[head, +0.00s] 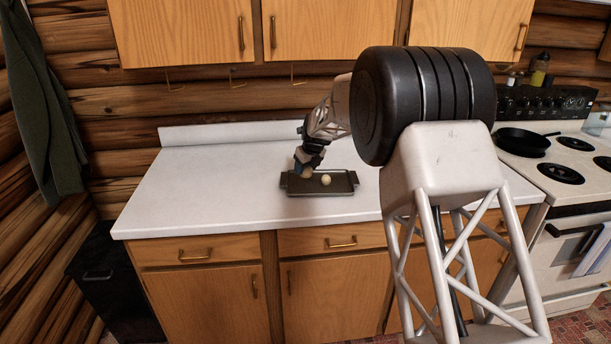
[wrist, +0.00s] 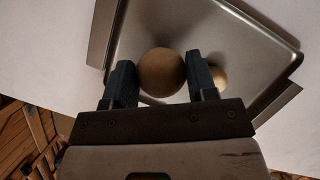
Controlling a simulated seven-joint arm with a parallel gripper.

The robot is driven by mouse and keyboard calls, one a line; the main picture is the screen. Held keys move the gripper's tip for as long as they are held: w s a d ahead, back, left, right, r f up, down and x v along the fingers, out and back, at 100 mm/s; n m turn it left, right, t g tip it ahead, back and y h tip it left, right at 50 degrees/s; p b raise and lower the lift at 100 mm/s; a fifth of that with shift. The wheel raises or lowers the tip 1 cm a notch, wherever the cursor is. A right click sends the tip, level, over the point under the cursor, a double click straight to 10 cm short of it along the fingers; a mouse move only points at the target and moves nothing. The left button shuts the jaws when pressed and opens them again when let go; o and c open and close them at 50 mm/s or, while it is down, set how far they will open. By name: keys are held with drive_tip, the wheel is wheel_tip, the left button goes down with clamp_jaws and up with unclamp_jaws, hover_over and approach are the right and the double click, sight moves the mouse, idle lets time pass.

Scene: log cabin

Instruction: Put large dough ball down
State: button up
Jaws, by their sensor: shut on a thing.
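My gripper (wrist: 162,82) is shut on the large dough ball (wrist: 161,70), a round tan ball between its two dark fingers in the wrist view. In the head view the large dough ball (head: 307,173) shows just under my gripper (head: 308,168), over the left part of a dark metal tray (head: 335,189). The tray also fills much of the wrist view (wrist: 205,30). A second, pale dough ball (head: 326,179) lies on the tray to the right; in the wrist view it is partly hidden behind the right finger (wrist: 219,77). I cannot tell whether the held ball touches the tray.
The tray stands on a white countertop (head: 215,185) with wide free room to its left. A stove (head: 560,165) with a black pan (head: 522,141) is at the right. Wooden cabinets (head: 185,32) hang above, with hooks below them.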

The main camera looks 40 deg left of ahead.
sight(306, 171)
drive_tip(key=shift+w+a, duration=0.1)
drive_tip(key=shift+a, duration=0.05)
drive_tip(key=shift+f, duration=1.7)
drive_tip(key=shift+f, duration=0.2)
drive_tip(key=o, duration=1)
drive_tip(key=shift+r, duration=0.15)
drive_tip(key=v, duration=1.2)
